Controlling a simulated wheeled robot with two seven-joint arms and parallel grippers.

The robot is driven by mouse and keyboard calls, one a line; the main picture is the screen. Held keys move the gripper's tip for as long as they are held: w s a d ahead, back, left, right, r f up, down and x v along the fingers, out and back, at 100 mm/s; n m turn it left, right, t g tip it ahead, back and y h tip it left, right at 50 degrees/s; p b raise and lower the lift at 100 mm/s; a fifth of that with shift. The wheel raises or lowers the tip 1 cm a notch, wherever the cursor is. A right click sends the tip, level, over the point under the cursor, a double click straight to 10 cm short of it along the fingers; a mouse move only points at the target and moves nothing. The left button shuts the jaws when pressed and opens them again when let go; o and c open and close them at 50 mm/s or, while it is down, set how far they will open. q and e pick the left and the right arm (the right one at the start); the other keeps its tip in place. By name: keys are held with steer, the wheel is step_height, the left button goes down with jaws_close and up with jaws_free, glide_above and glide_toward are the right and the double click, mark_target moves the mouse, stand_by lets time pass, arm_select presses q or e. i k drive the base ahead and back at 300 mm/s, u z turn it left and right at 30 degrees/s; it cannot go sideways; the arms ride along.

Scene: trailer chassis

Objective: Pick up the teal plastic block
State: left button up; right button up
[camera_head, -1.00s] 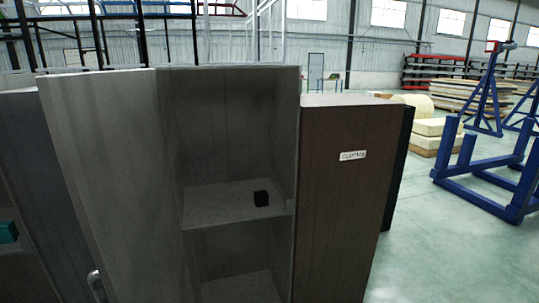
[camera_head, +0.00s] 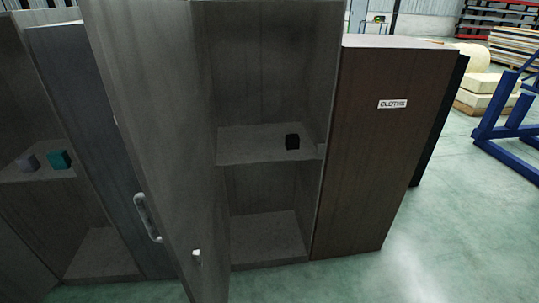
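The teal plastic block (camera_head: 60,159) sits on the middle shelf (camera_head: 40,174) of the left cabinet, at the left of the head view. A grey block (camera_head: 27,162) sits just to its left on the same shelf. The teal block is in plain sight, with a cabinet door to its right. Neither of my grippers shows in the head view.
An open grey door (camera_head: 150,130) with a handle stands between the left cabinet and the middle cabinet. A brown cabinet (camera_head: 385,150) labelled CLOTHS stands right. Green floor (camera_head: 440,230) is clear at lower right.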

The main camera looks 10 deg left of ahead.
mark_target(60, 160)
steer(key=u, duration=1.75)
